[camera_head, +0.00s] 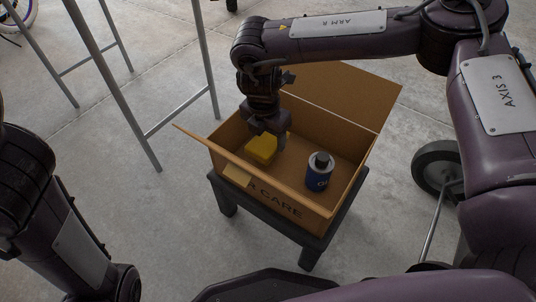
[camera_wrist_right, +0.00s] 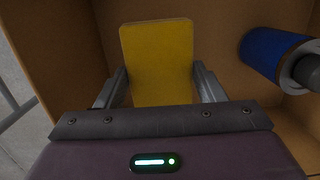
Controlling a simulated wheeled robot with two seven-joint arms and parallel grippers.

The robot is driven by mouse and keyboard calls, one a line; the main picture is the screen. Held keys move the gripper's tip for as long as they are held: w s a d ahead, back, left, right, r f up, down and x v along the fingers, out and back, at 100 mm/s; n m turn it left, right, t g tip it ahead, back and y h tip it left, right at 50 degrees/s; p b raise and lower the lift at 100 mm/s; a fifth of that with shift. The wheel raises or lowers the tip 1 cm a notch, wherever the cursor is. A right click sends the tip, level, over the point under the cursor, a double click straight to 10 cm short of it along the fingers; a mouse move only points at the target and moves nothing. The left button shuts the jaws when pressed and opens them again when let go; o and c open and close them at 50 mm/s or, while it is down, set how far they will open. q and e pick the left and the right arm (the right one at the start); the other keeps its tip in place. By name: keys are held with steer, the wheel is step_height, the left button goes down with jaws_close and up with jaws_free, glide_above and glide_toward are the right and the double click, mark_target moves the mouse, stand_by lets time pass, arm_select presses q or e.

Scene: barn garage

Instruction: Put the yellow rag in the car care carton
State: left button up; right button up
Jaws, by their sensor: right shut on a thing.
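The car care carton (camera_head: 292,205) is an open brown cardboard box with its flaps spread, standing on a low dark stool. My right gripper (camera_head: 268,135) points down inside the carton's left part. It is shut on the yellow rag (camera_head: 261,149), a flat-sided yellow block shape. In the right wrist view the rag (camera_wrist_right: 158,60) stands between the two fingers (camera_wrist_right: 160,88), with brown carton walls around it. Whether the rag touches the carton floor I cannot tell. My left arm shows at the left edge; its gripper is out of view.
A blue can with a dark cap (camera_head: 319,172) stands in the carton's right part, apart from the rag; it also shows in the right wrist view (camera_wrist_right: 270,52). The dark stool (camera_head: 226,198) bears the carton. Metal legs (camera_head: 130,90) of a frame stand at left. Concrete floor is open around.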

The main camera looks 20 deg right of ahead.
mark_target(268, 148)
step_height(268, 148, down, 5)
steer(key=b, duration=0.2)
steer(key=shift+b, duration=0.3)
steer(key=shift+r, duration=0.1)
steer(key=o, duration=1)
